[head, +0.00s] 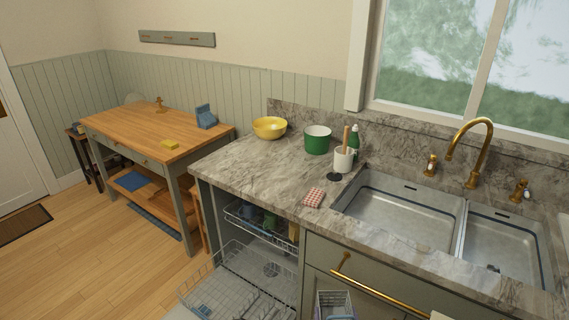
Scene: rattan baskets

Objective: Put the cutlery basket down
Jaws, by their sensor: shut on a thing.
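A small pale basket with grid-like walls (334,304), which looks like the cutlery basket, shows at the bottom edge of the head view. It is in front of the grey-green cabinet front, to the right of the open dishwasher, and its lower part is cut off. What supports it is hidden below the picture. My gripper cannot be made out in this view. The dishwasher's wire lower rack (222,283) is pulled out at the bottom left of the basket. Its upper rack (284,245) holds blue and green items.
The marble counter (262,176) carries a yellow bowl (269,128), a green pot (317,140), a utensil crock (343,160) and a checked cloth (314,198). A double sink (403,210) is at the right. A gold bar handle (375,291) sticks out.

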